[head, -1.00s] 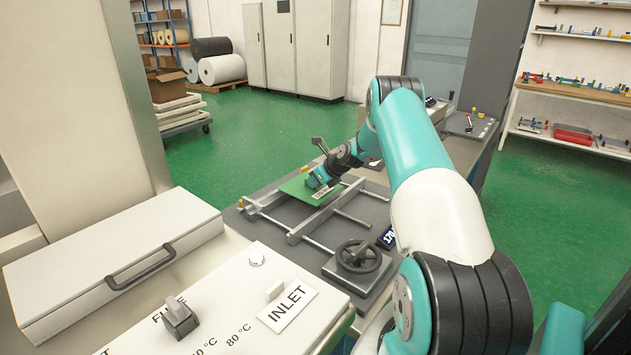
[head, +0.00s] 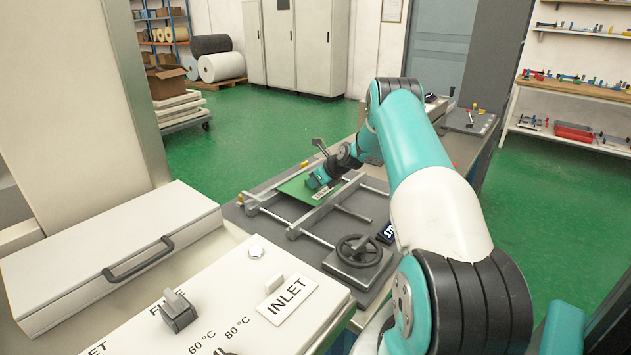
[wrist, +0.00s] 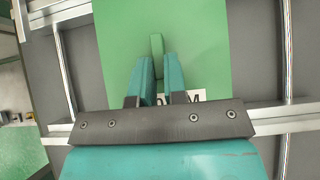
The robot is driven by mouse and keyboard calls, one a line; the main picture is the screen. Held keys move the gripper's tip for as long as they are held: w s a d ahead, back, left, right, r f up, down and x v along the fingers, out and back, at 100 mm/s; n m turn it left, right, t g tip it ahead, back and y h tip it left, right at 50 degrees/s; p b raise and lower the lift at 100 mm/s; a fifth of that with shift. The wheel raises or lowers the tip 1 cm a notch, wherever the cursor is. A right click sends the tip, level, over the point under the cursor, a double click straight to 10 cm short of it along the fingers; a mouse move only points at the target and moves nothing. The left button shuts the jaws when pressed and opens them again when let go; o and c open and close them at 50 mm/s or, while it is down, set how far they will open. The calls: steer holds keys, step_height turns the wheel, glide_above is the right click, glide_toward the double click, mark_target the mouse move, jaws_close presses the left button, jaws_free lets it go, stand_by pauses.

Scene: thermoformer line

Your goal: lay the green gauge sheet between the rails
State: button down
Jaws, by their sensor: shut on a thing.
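The green gauge sheet (head: 300,188) is at the rail frame on the grey bench in the head view. In the wrist view the sheet (wrist: 205,50) spreads out beyond my fingers, with a rail to its left and a rail to its right. My gripper (wrist: 158,72) is shut on a small green grip block (wrist: 157,43) on the sheet. A white label on the sheet is partly hidden by my fingers. In the head view my gripper (head: 318,180) is over the sheet. The rails (head: 325,208) are pale metal bars. I cannot tell whether the sheet touches the bench.
A black handwheel (head: 358,251) and a small display (head: 386,233) stand nearer on the bench. The white INLET control panel (head: 230,310) and a white handled lid (head: 110,255) are at the front left. Green floor (head: 240,145) is clear behind the bench.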

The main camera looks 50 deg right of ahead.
steer(key=shift+f, duration=0.25)
steer(key=c, duration=1.1)
jaws_free()
steer(key=shift+r, duration=0.1)
steer(key=b+v, duration=0.2)
steer(key=v, duration=1.5)
steer(key=shift+s+r, duration=0.1)
steer(key=shift+s, duration=0.05)
